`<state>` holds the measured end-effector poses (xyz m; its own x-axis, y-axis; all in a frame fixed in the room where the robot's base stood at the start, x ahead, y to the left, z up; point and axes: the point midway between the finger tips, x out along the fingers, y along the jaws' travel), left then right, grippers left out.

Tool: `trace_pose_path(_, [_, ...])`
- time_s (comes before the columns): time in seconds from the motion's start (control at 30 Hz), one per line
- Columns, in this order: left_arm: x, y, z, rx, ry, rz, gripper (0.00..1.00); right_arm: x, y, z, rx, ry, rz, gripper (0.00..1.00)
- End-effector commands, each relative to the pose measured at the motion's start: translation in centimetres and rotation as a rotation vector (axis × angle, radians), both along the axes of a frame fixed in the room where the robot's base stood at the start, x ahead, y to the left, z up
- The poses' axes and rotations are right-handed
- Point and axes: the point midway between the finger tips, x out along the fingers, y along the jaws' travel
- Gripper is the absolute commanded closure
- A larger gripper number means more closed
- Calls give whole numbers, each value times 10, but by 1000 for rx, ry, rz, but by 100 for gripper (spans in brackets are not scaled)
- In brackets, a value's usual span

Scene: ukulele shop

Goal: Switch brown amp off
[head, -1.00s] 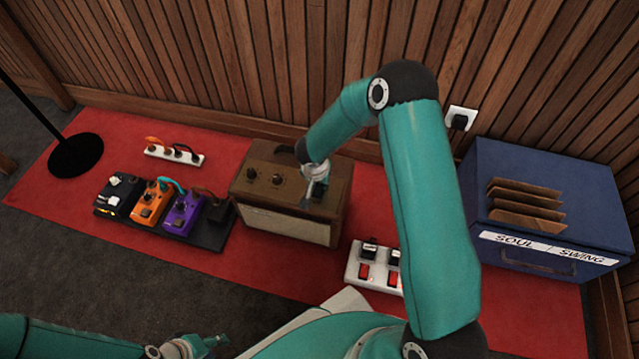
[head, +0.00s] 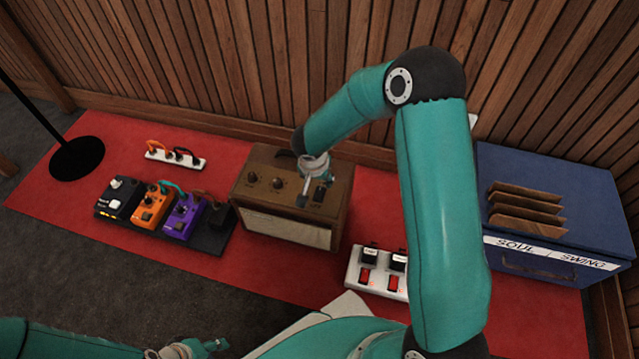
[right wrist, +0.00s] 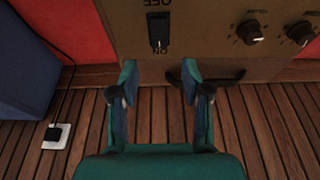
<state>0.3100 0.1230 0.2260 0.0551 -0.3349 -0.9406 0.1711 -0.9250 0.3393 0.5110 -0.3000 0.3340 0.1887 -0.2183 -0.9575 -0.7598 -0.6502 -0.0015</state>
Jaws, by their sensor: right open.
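The brown amp (head: 250,208) stands on the red carpet, with knobs and a black rocker switch (head: 319,195) on its top panel. In the right wrist view the switch (right wrist: 158,30) shows upside down between OFF and ON labels; I cannot tell which side is pressed. My right gripper (head: 316,190) is over the right part of the amp top, by the switch. In the right wrist view its two fingers (right wrist: 159,82) are spread with nothing between them, and the switch lies ahead. My left gripper (head: 207,346) is small at the bottom left, away from the amp; its jaw state is unclear.
A pedalboard (head: 160,232) with several pedals is left of the amp, a power strip (head: 176,160) behind it. A white footswitch box (head: 375,283) sits in front right. A blue cabinet (head: 535,190) stands at right. Wood wall is close behind the amp.

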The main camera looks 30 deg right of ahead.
Motion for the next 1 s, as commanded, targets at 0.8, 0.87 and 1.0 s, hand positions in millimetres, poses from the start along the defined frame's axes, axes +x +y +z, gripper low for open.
trace_pose_path(0.8, [0, 0, -1, 0, 0, 0, 60, -11, 12, 52, 0, 2, 1, 52])
trace_pose_path(0.87, [0, 0, -1, 0, 0, 0, 60, -11, 12, 53, 0, 2, 1, 52])
trace_pose_path(1.0, [0, 0, 5, 0, 0, 0, 60, -14, 10, 50, 1, 21, -5, 52])
